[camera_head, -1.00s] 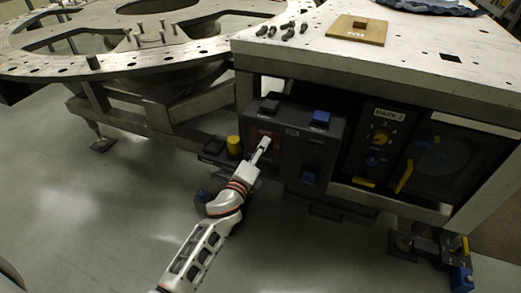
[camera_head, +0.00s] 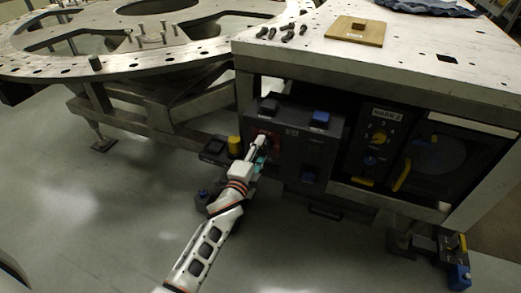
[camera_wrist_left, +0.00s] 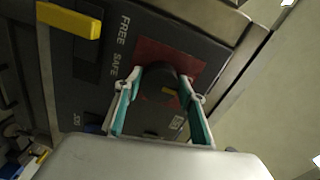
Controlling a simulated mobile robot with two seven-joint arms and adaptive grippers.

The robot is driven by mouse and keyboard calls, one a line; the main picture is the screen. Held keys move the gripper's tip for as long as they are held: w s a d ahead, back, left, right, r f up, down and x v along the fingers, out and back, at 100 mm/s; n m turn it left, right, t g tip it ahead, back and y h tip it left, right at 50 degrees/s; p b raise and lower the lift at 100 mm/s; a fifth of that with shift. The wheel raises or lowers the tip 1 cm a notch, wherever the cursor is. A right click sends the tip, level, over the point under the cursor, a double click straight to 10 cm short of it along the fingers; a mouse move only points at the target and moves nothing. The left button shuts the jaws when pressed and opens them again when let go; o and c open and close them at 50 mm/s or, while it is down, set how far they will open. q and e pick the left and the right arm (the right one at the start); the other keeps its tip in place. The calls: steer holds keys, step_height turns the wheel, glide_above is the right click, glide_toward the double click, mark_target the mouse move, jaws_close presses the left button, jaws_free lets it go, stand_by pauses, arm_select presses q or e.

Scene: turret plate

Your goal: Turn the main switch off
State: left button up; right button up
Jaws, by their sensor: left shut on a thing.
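The main switch is a dark round knob (camera_wrist_left: 158,84) with a yellow mark, on a red plate (camera_wrist_left: 200,66) in the left wrist view. In the head view the red plate (camera_head: 265,133) shows on the left part of the dark control panel (camera_head: 290,150), mostly behind my gripper. My left gripper (camera_head: 262,143) reaches the panel at the knob. In the left wrist view its two teal-padded fingers (camera_wrist_left: 160,76) stand on either side of the knob, shut on it. My right gripper is not in view.
A yellow button (camera_head: 235,145) stands left of my gripper. Blue buttons (camera_head: 320,118) and a dial marked MARK-2 (camera_head: 378,138) lie to the right. The worktop (camera_head: 400,45) overhangs the panel. The floor in front is mostly clear.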

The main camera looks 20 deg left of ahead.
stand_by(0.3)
arm_select(q)
steer(key=o, duration=1.1)
steer(key=shift+s, duration=0.1)
steer(key=s, duration=1.2)
steer(key=shift+a, duration=0.15)
